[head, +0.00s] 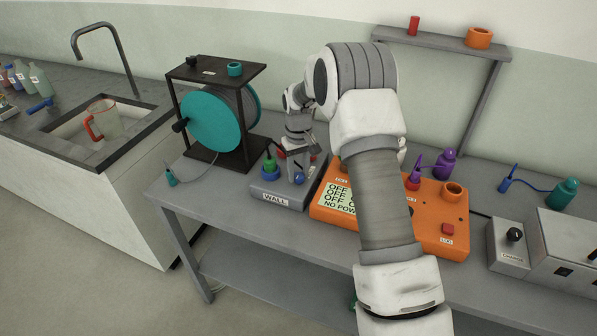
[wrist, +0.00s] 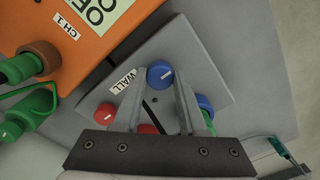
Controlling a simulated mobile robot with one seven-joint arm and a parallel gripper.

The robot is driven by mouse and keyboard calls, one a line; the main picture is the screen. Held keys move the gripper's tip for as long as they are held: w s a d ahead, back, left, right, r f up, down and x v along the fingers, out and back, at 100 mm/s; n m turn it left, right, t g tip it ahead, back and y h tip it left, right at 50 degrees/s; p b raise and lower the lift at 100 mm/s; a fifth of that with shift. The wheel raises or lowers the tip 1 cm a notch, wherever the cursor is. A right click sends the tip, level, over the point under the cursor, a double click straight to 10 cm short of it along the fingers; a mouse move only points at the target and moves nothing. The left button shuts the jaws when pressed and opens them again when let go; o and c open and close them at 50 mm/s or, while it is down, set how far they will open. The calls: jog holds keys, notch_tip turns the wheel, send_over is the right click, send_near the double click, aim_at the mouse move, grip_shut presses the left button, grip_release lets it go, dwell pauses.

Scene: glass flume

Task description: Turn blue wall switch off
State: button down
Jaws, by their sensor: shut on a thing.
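The blue wall switch (wrist: 160,75) is a round blue knob with a short white mark, on the grey box labelled WALL (wrist: 205,60). In the wrist view my gripper (wrist: 159,82) has a finger on either side of this knob and is shut on it. The head view shows the blue knob (head: 299,179) near the front of the WALL box (head: 268,190), with my gripper (head: 298,172) reaching down over it. The exact finger contact is hard to see there. Which setting the mark points to cannot be told.
On the same box are a red knob (wrist: 107,113), another red part (wrist: 147,128) between my fingers, and a blue socket (wrist: 205,103) with a green plug. The orange box (head: 430,205) stands close on the right, the teal reel (head: 212,122) behind left.

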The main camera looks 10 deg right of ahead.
aim_at(298, 175)
jog(key=shift+c, duration=2.3)
grip_release()
jog(key=shift+r, duration=0.1)
notch_tip(298, 175, up, 17)
jog(key=shift+r+p, duration=0.15)
jog(key=shift+p, duration=0.25)
